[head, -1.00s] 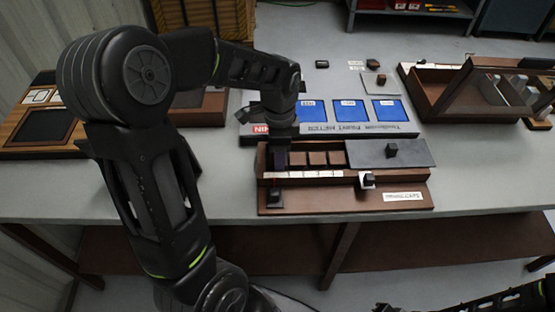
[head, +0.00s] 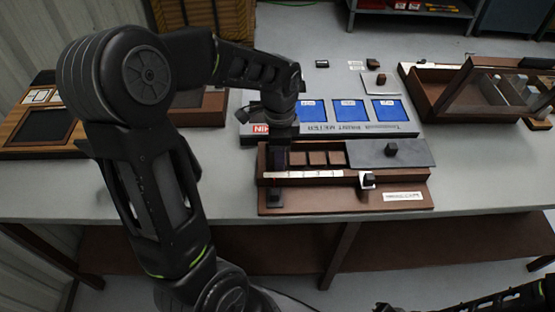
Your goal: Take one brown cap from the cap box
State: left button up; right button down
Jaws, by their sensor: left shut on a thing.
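The cap box (head: 347,194) is a brown wooden case on the bench with a label on its front ledge. Its grey lid (head: 405,153) with a dark knob is slid to the right, so the left part is open. Several brown caps (head: 317,158) sit in a row in the open part. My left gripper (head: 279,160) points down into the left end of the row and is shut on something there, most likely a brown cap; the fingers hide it. Of my right arm only a dark part shows at the bottom right; its gripper is out of view.
A panel with blue squares (head: 348,111) lies right behind the cap box. A brown divided case with a raised lid (head: 455,88) stands at the back right. A wooden tray (head: 40,130) lies at the left. Bare bench (head: 480,185) is at the right.

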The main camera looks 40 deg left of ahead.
pick_arm(q)
jog(key=shift+r, duration=0.1)
notch_tip(320, 180, up, 10)
dwell(0.6)
dwell(0.4)
